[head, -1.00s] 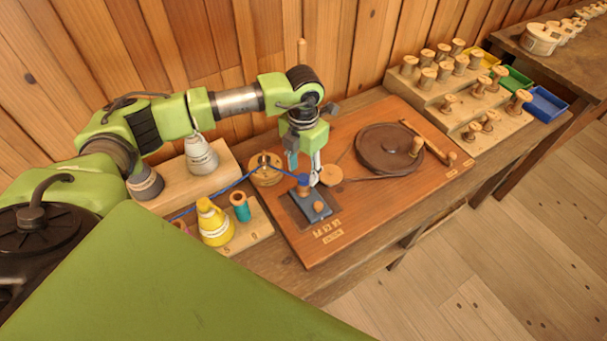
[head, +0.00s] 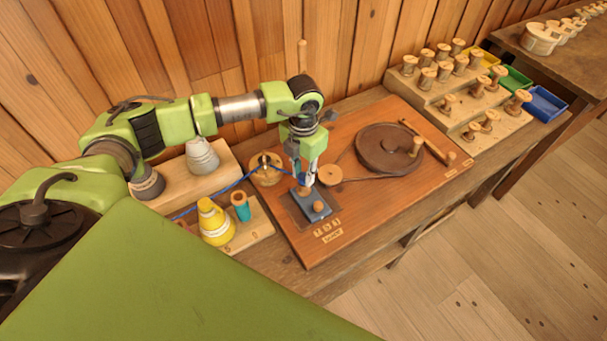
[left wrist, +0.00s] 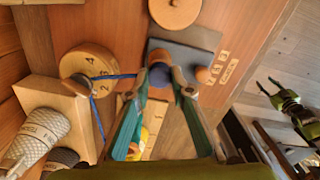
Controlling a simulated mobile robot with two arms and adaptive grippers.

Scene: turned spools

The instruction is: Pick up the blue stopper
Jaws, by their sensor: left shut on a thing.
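The blue stopper (left wrist: 159,74) is a small rounded blue piece in the left wrist view, between the fingertips of my left gripper (left wrist: 161,80). My left gripper is shut on it. In the head view my left gripper (head: 303,183) points down at the dark grey block (head: 318,209), and its fingers mostly hide the stopper. The stopper is over or on the block's far end; I cannot tell whether it is lifted. A blue thread (head: 235,184) runs near the gripper. My right gripper seems to show small at the right of the left wrist view (left wrist: 275,92).
A numbered wooden disc (head: 265,176) and a small round wooden piece (head: 330,175) flank the gripper. A yellow cone (head: 214,222) and a teal spool (head: 241,207) stand front left. A brown wheel (head: 388,149) and spool rack (head: 449,119) are to the right.

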